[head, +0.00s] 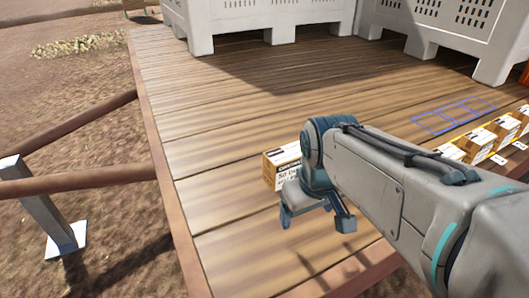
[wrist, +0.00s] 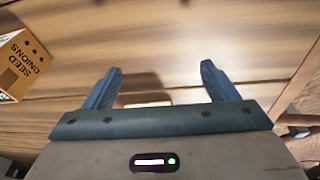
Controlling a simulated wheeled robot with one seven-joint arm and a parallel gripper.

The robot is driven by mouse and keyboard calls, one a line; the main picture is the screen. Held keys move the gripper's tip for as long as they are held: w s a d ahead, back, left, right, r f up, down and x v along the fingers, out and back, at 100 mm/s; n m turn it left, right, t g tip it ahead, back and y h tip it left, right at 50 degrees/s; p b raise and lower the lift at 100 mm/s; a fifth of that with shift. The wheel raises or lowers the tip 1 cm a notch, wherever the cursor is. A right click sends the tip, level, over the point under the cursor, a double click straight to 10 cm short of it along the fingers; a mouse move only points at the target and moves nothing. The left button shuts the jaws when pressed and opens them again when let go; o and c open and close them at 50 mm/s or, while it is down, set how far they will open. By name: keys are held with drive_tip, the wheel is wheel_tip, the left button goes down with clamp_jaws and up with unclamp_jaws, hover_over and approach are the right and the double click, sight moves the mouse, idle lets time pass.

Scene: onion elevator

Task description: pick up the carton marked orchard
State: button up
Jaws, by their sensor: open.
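A tan carton (head: 283,166) with a white label and dark print stands on the wooden deck, just behind my gripper in the head view. Its print is too small to read surely, and my wrist hides its right part. In the wrist view a tan carton (wrist: 20,65), probably the same one, is cut off at the left edge; its visible face reads "SEED ONIONS". My gripper (head: 316,216) is open and empty above the deck, pointing down. In the wrist view bare planks show between its fingers (wrist: 160,72), and the carton lies outside them to the left.
Large pale slotted bins (head: 255,15) stand at the back. A brown rail (head: 70,180) and the deck's edge are at the left. The deck's middle is clear.

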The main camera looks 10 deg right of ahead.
drive_tip(key=w+r+n+g, duration=0.1)
drive_tip(key=w+r+n, duration=0.6)
drive_tip(key=w+n, duration=0.25)
wheel_tip(320, 180, up, 4)
drive_tip(key=n+g, duration=0.2)
drive_tip(key=n, duration=0.8)
hover_over(287, 152)
drive_tip(key=f, duration=0.2)
drive_tip(key=f+b, duration=0.1)
drive_tip(key=f, duration=0.5)
drive_tip(key=shift+w, duration=0.3)
drive_tip(key=f, duration=0.4)
drive_tip(key=shift+s+f, duration=0.2)
drive_tip(key=shift+s, duration=0.15)
drive_tip(key=shift+f, duration=0.55)
drive_tip(key=c, duration=1.4)
